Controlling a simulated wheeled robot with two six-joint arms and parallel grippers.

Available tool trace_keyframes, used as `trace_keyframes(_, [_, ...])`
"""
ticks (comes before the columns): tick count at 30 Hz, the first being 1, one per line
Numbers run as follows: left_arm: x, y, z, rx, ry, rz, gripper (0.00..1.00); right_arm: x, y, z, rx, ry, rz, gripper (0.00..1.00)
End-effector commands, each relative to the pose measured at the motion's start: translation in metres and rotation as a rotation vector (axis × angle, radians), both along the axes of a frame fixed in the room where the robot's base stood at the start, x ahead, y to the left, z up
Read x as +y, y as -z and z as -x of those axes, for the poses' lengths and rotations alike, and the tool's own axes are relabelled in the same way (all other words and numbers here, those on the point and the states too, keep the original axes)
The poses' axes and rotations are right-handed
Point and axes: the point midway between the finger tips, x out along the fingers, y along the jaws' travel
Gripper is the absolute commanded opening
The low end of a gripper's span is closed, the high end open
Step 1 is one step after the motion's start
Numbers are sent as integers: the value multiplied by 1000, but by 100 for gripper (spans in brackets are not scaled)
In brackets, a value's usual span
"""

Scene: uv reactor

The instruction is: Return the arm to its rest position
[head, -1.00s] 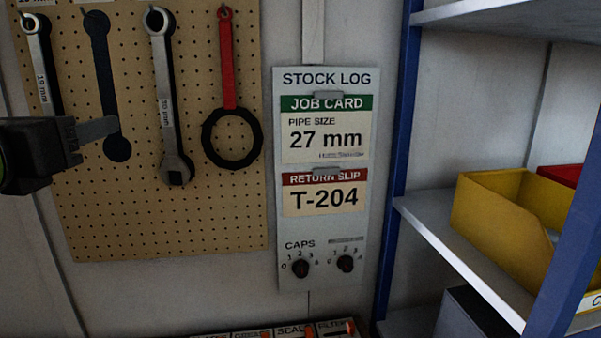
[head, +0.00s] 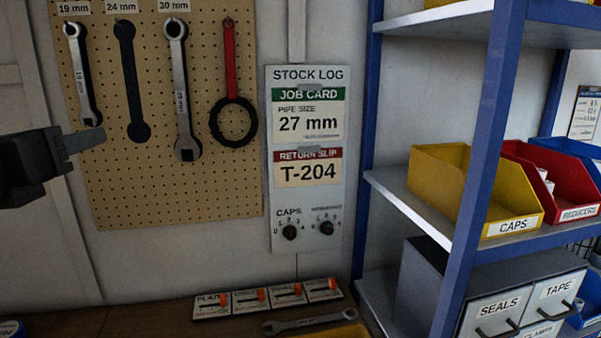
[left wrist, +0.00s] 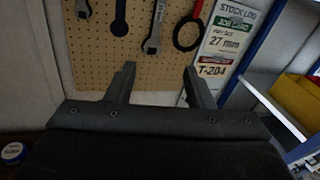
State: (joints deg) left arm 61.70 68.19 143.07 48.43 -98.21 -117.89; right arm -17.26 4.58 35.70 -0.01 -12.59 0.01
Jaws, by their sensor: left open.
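My left gripper (head: 94,138) comes in from the left in the head view, in front of the pegboard's left edge, seen from the side. In the left wrist view its two fingers (left wrist: 158,84) stand apart with nothing between them. Beyond them are the pegboard (left wrist: 120,62) and the stock log board (left wrist: 226,40). The gripper appears clear of both. My right gripper is in neither view.
The pegboard (head: 225,185) holds wrenches and a red-handled ring tool (head: 231,80). The stock log panel (head: 308,205) has two knobs. Blue-framed shelving (head: 465,170) with bins stands at right. A wrench (head: 305,322) lies on the bench below.

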Motion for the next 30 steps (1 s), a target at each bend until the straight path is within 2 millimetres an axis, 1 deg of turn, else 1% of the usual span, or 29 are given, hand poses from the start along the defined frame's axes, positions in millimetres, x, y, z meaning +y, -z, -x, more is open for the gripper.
trace_keyframes(1, [-1,9,-5,20,3,35,48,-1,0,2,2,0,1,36])
trace_keyframes(3, [-1,20,-11,41,1,86,48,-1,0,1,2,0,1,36])
trace_keyframes(8, [-1,52,-25,100,-7,226,48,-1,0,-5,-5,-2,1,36])
trace_keyframes(11, [-1,78,-34,147,-22,340,48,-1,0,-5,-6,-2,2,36])
trace_keyframes(14, [-1,114,-43,210,-50,490,48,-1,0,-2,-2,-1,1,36])
trace_keyframes(15, [-1,132,-46,239,-68,565,48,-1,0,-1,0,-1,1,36])
trace_keyframes(17, [0,162,-50,285,-104,688,48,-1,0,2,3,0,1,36])
trace_keyframes(18, [0,182,-51,313,-135,774,48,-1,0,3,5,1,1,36])
trace_keyframes(20, [1,213,-50,354,-185,901,48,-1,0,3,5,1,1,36])
trace_keyframes(21, [2,233,-49,379,-224,986,48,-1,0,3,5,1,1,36])
trace_keyframes(22, [2,248,-47,395,-256,1048,48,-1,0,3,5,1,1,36])
trace_keyframes(23, [3,263,-44,412,-289,1112,48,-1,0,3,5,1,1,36])
trace_keyframes(24, [4,283,-40,431,-336,1195,48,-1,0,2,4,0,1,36])
trace_keyframes(26, [5,312,-32,453,-413,1318,48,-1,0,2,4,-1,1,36])
trace_keyframes(27, [6,332,-25,465,-469,1398,48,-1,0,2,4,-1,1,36])
trace_keyframes(29, [7,360,-13,476,-558,1517,48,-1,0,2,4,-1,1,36])
trace_keyframes(30, [8,378,-4,478,-621,1590,48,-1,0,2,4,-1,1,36])
